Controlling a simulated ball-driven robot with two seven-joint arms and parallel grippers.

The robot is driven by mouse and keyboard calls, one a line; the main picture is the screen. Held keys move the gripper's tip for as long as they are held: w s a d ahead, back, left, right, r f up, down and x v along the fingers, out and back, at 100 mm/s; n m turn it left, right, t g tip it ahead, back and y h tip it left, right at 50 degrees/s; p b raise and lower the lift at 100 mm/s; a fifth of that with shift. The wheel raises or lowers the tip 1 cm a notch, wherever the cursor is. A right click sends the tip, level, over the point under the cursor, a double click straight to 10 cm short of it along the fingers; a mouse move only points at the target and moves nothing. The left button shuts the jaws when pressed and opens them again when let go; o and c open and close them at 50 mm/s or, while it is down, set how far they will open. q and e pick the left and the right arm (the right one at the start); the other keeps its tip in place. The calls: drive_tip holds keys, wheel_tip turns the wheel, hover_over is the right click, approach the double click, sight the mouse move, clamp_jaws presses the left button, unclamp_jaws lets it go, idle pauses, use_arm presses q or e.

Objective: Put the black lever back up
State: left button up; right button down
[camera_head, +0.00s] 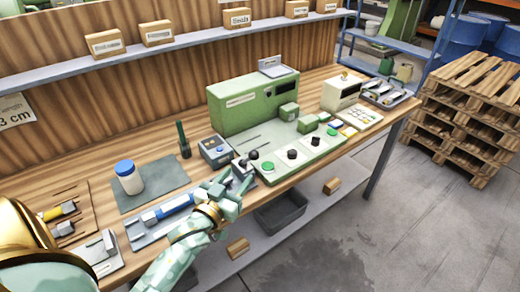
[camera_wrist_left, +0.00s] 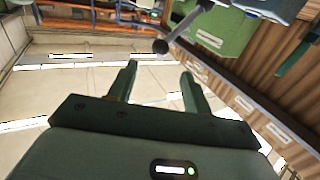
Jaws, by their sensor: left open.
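The green control panel (camera_head: 310,145) lies on the wooden bench in front of a taller green machine housing (camera_head: 250,103). The black lever (camera_head: 243,163) is at the panel's left end, beside a small grey box. In the left wrist view its round dark knob (camera_wrist_left: 160,46) sits on a thin rod slanting to the upper right. My left gripper (camera_head: 239,181) is at the bench's front edge, close to the lever. Its two fingers (camera_wrist_left: 159,72) are apart with nothing between them. The knob shows just past the fingertips; I cannot tell whether they touch. My right gripper is not in view.
A grey box with a blue face (camera_head: 215,151) stands left of the lever. A blue-capped jar (camera_head: 129,178) sits on a dark mat. Black and green knobs stand along the panel. A dark bin (camera_head: 281,213) is on the lower shelf. The floor in front is clear.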

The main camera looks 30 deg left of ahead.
sight(249, 159)
use_arm(q)
drive_tip(key=w+a+b, duration=0.1)
drive_tip(key=w, duration=1.1)
drive_tip(key=shift+w+b, duration=0.35)
drive_tip(key=shift+b, duration=0.05)
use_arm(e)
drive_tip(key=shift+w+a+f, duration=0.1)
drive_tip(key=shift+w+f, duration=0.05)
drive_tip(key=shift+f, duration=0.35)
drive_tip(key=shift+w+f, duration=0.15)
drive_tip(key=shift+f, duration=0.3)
use_arm(q)
drive_tip(key=shift+a+f, duration=0.1)
